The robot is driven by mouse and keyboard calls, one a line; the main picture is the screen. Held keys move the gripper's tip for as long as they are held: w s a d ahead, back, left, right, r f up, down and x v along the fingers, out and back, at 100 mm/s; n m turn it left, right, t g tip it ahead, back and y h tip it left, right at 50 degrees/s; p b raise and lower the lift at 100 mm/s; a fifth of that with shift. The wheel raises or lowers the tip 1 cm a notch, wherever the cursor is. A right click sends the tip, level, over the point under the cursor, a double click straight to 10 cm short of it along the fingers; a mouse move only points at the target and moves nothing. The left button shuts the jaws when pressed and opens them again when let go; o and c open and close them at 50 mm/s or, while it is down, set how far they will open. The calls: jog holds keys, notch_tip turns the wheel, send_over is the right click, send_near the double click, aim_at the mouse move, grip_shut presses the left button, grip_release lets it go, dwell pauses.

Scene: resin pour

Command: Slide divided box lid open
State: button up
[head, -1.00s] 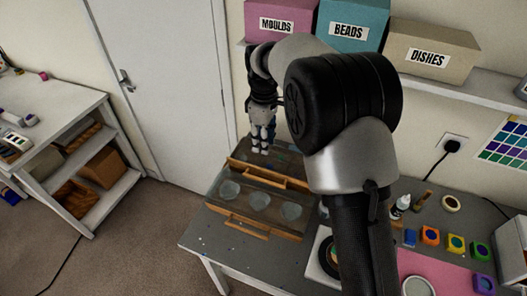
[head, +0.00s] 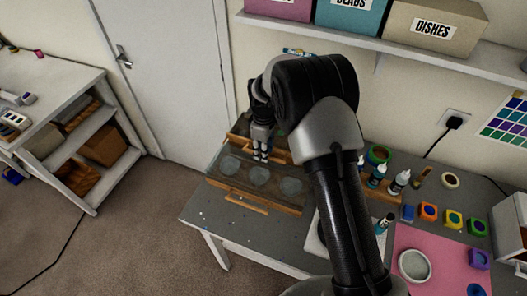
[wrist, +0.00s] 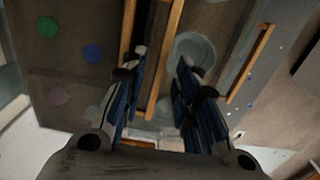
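The divided box (head: 292,207) stands at the back left corner of the grey table. It has a wooden frame, and a dark see-through top shows several round pale dishes in its front part. A wooden bar (head: 240,143) runs across the box behind the dishes; it also shows in the wrist view (wrist: 165,60). A second wooden strip, the front handle (head: 246,203), lies along the near side. My gripper (head: 262,157) points down over the box at the bar. In the wrist view its fingers (wrist: 163,70) are apart, with the bar between them in the picture; I see no clear contact.
A pink mat (head: 405,240) with a round dish lies at the front right. A shelf (head: 400,42) with labelled boxes hangs above. A white door is behind.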

jog(key=shift+f, duration=0.5)
grip_shut()
dwell(0.5)
